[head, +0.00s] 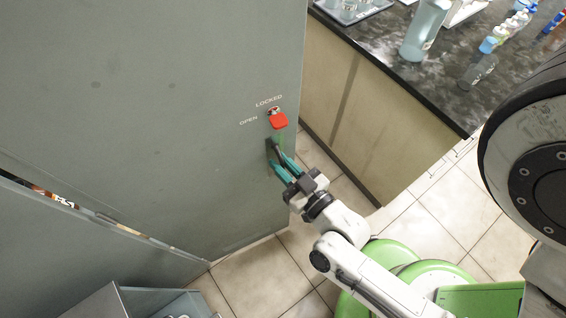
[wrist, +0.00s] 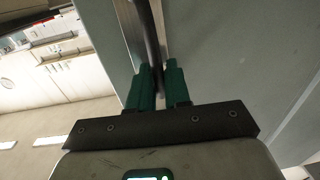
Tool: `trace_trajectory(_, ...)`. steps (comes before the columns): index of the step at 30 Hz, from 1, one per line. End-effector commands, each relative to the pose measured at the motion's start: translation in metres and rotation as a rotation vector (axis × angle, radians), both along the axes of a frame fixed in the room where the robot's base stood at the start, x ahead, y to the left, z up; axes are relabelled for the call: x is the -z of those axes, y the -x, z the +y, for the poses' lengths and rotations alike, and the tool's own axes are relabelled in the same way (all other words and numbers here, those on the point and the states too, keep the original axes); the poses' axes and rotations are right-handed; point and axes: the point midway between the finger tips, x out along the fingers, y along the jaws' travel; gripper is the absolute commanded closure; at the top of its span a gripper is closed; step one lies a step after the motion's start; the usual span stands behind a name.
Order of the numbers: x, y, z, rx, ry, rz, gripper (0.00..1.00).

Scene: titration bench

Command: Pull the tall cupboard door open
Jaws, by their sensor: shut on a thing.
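The tall cupboard door (head: 150,100) is a large grey panel filling the upper left of the head view. A red latch knob (head: 279,120) sits near its right edge, beside the labels LOCKED and OPEN. A dark upright bar handle (head: 270,151) is below the knob. My gripper (head: 278,163) has its teal fingers shut on this handle. In the wrist view, the handle (wrist: 152,40) runs up from between the fingers of my gripper (wrist: 160,82). The fingers partly hide the handle.
A dark-topped bench (head: 440,70) with bottles stands at the right. Another grey panel (head: 70,245) is at lower left, with a narrow slanting gap between it and the door panel. A grey open box (head: 150,300) is at the bottom. Tiled floor (head: 265,275) shows below the door.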

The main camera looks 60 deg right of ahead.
Motion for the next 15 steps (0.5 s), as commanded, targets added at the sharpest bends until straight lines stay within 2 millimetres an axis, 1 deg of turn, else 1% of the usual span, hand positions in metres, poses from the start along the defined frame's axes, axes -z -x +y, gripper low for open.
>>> trace_trajectory(4, 0.0023, 0.0007, 0.0005, -0.002, 0.001, 0.007, 1.00)
trace_trajectory(5, 0.0024, 0.0007, 0.0005, -0.002, 0.001, 0.007, 0.81)
trace_trajectory(9, 0.0018, 0.0005, 0.0004, -0.001, 0.000, 0.005, 0.69)
trace_trajectory(15, 0.0012, 0.0004, 0.0004, -0.001, 0.000, 0.003, 0.69)
